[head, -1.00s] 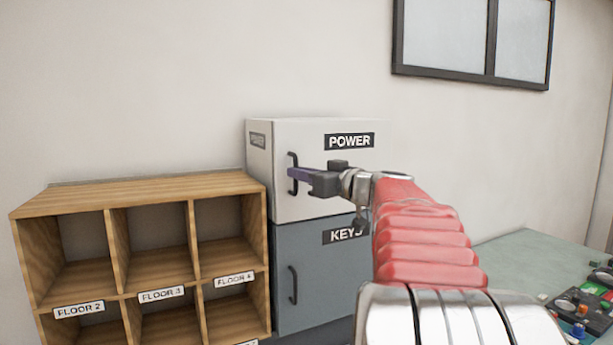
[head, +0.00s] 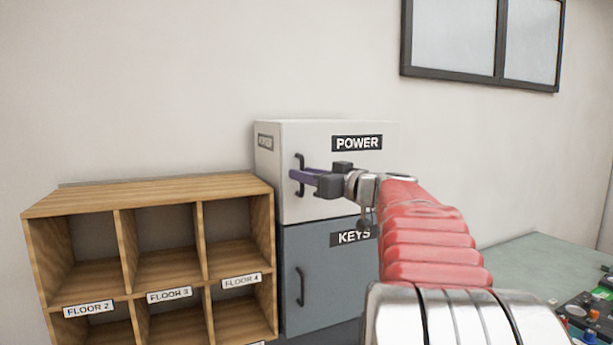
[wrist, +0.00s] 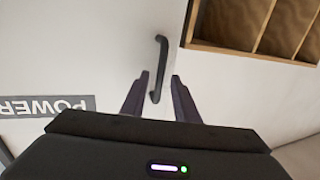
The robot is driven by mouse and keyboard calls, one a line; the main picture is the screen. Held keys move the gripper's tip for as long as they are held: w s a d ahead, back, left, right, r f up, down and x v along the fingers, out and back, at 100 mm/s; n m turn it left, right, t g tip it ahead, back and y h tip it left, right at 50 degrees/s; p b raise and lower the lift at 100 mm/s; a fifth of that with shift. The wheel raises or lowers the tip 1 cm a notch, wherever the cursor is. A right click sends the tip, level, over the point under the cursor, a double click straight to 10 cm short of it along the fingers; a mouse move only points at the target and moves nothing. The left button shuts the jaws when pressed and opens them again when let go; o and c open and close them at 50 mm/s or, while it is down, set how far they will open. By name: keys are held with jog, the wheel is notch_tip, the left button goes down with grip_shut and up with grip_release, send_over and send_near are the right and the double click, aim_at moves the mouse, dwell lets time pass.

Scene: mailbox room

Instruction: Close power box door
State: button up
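The white power box (head: 345,190) stands on top of the grey keys box, with a black "POWER" label on its front. Its door looks shut, flush with the box. A dark bar handle (head: 300,161) runs upright near the door's left edge. My gripper (head: 293,175) is at this handle, reaching in from the right. In the wrist view the purple fingers are spread, with one end of the handle (wrist: 160,55) between them and gaps on both sides. The POWER label (wrist: 60,106) shows left of the fingers there, upside down.
The grey keys box (head: 325,285) is below, with its own handle (head: 300,286). A wooden pigeonhole shelf (head: 150,195) with floor labels stands to the left. A green table (head: 530,265) with controls is at the right. A framed window panel (head: 482,40) hangs above.

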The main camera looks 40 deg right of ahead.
jog(key=s, duration=1.3)
jog(key=shift+s, duration=0.3)
jog(key=w+a+r+m+h, duration=0.1)
jog(key=w+a+m+h, duration=0.3)
jog(key=w+h, duration=0.25)
jog(key=a+f+m+g+h, duration=0.1)
jog(key=a+f+m+g, duration=0.15)
jog(key=a+f, duration=0.5)
jog(key=s+a+f+n+g+y, duration=0.3)
jog(key=s+a+f+g, duration=0.2)
jog(key=s+a+f, duration=0.4)
jog(key=s+a+f+n+g+y, duration=0.3)
jog(key=s+a+f, duration=0.7)
jog(key=a+f, duration=0.6)
jog(key=shift+a+f+g+y, duration=0.35)
jog(key=shift+f+g+y, duration=0.45)
jog(key=shift+g, duration=0.15)
